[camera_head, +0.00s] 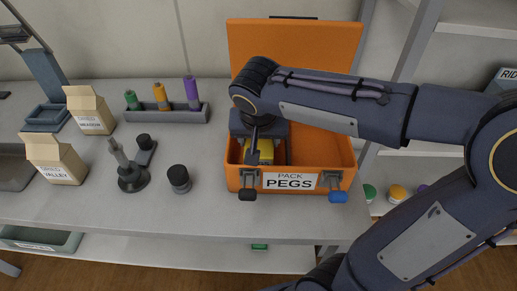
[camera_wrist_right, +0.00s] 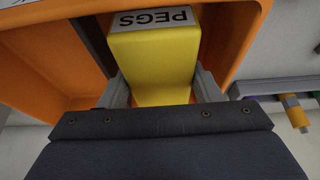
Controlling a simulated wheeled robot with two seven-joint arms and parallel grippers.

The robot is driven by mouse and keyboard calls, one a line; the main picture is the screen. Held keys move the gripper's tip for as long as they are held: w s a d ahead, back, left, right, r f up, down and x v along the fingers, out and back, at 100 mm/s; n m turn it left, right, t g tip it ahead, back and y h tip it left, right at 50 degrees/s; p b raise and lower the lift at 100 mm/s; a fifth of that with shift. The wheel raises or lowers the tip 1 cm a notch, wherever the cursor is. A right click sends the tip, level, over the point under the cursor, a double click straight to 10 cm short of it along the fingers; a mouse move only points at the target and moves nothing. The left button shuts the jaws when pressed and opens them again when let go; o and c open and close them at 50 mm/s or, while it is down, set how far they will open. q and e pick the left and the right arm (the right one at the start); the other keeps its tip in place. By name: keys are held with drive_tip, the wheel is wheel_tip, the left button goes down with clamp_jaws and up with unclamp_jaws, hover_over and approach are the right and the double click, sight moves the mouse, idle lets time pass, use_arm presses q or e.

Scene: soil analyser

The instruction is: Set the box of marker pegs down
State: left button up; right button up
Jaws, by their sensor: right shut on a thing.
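The yellow box of marker pegs (camera_wrist_right: 155,62) fills the middle of the right wrist view, its white PEGS label upside down at the far end. My right gripper (camera_wrist_right: 162,88) is shut on it, one finger on each side. In the head view the yellow box (camera_head: 265,150) shows low in the left part of the open orange case (camera_head: 343,168), mostly hidden by my gripper. The case's front label reads PACK PEGS. I cannot tell whether the box touches the case floor. My left gripper is not in view.
The raised case lid (camera_head: 295,45) stands behind my arm. Left of the case are a black-capped jar (camera_head: 179,179), a dark stand (camera_head: 131,178), a grey rack (camera_head: 166,114) with coloured pegs, and two cardboard boxes (camera_head: 90,112). The counter's front strip is clear.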

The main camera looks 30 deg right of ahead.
wheel_tip(320, 180, down, 3)
drive_tip(key=shift+f+b, duration=0.2)
drive_tip(key=shift+b, duration=0.15)
drive_tip(key=shift+f, duration=0.2)
drive_tip(key=o, duration=1.1)
drive_tip(key=shift+r, duration=0.15)
